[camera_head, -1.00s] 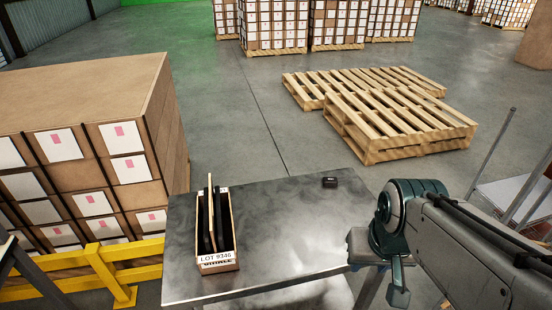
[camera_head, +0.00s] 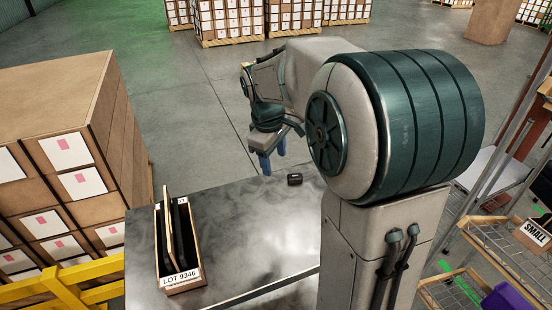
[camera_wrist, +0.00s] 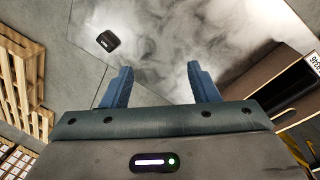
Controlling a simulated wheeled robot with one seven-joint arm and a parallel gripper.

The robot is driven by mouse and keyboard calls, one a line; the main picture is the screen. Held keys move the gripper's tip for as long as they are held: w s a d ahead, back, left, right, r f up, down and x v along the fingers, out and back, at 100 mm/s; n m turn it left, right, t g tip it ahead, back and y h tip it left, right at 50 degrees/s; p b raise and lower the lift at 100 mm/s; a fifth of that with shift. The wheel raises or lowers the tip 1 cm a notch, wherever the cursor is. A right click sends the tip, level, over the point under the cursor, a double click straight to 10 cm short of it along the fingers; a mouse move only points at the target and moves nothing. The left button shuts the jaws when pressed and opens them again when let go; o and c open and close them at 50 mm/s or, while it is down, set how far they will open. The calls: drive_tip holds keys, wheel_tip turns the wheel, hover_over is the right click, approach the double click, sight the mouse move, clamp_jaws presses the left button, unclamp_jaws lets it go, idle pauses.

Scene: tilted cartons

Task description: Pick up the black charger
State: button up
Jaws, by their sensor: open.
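The black charger (camera_head: 294,179) is a small dark block lying on the grey metal table (camera_head: 230,225), near its far edge. In the wrist view the charger (camera_wrist: 108,41) shows at the upper left, beyond and left of the fingers. My gripper (camera_wrist: 158,85) is open, with two blue fingers apart and nothing between them. In the head view my gripper (camera_head: 266,162) points down by the table's far edge, left of the charger and apart from it. My arm hides the right part of the table.
A narrow carton (camera_head: 180,282) marked LOT 9346 stands on the table's left, with upright dark and tan panels inside. Stacked boxes (camera_head: 70,110) and a yellow rail (camera_head: 75,285) are at left. A wire rack (camera_head: 490,245) stands at right.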

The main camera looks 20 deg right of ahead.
drive_tip(key=w+d+f+n, duration=0.3)
drive_tip(key=w+d+n, duration=0.15)
drive_tip(key=w, duration=0.55)
drive_tip(key=n+g, duration=0.2)
drive_tip(key=n, duration=0.1)
approach(295, 176)
drive_tip(key=f, duration=0.1)
drive_tip(key=d+f+p, duration=0.1)
drive_tip(key=shift+w+f, duration=0.1)
drive_tip(key=shift+f, duration=0.3)
drive_tip(key=f, duration=0.3)
drive_tip(key=f+p, duration=0.1)
drive_tip(key=f, duration=0.1)
drive_tip(key=shift+s+f, duration=0.2)
drive_tip(key=shift+s, duration=0.2)
drive_tip(key=shift+d+f, duration=0.15)
drive_tip(key=shift+f, duration=0.25)
drive_tip(key=shift+c, duration=0.3)
drive_tip(key=c, duration=1)
